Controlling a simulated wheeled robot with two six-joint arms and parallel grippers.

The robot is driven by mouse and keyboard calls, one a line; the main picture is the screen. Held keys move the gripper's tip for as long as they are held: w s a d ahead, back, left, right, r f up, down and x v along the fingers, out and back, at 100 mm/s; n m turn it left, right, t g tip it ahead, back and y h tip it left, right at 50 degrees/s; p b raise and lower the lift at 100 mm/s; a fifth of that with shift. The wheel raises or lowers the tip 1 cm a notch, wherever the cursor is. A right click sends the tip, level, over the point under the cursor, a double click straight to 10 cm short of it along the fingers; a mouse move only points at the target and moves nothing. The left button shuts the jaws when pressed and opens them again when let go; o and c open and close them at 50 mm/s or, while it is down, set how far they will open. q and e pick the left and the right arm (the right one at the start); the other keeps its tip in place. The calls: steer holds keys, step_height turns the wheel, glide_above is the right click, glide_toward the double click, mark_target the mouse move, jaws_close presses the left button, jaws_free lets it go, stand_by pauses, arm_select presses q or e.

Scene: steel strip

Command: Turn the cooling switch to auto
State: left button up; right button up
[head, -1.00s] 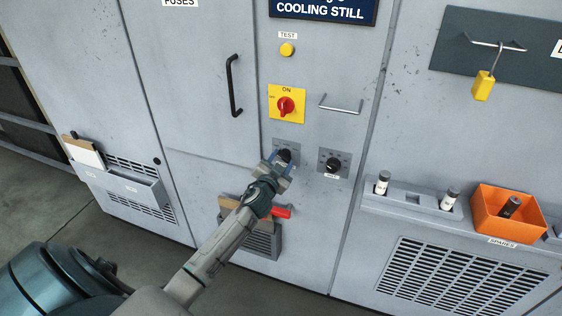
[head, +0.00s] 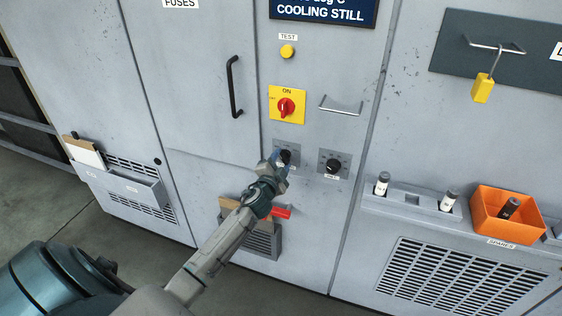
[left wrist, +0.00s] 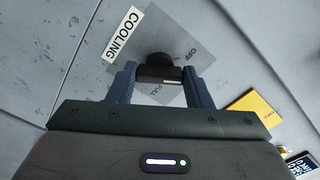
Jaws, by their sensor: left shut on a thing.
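The cooling switch is a black rotary knob (left wrist: 158,68) on a grey plate (left wrist: 190,35), with a "COOLING" label (left wrist: 123,34) beside it in the left wrist view. The words OFF and FULL show on the plate; an auto mark is not readable. My left gripper (left wrist: 160,80) is shut on the knob, one finger on each side of it. In the head view the left gripper (head: 279,160) covers part of the cooling switch (head: 286,156). My right gripper is not in view.
A second black knob (head: 333,166) is just right of the cooling switch. A red switch on a yellow plate (head: 287,104) is above, with a metal handle (head: 340,106) beside it. A pocket with a red-handled item (head: 281,212) hangs below my left gripper.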

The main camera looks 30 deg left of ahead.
arm_select(q)
steer(key=shift+m+p, duration=0.7)
steer(key=shift+m, duration=2.5)
steer(key=o, duration=1)
steer(key=shift+s, duration=0.1)
steer(key=shift+b+v, duration=1.45)
steer(key=shift+v, duration=3.85)
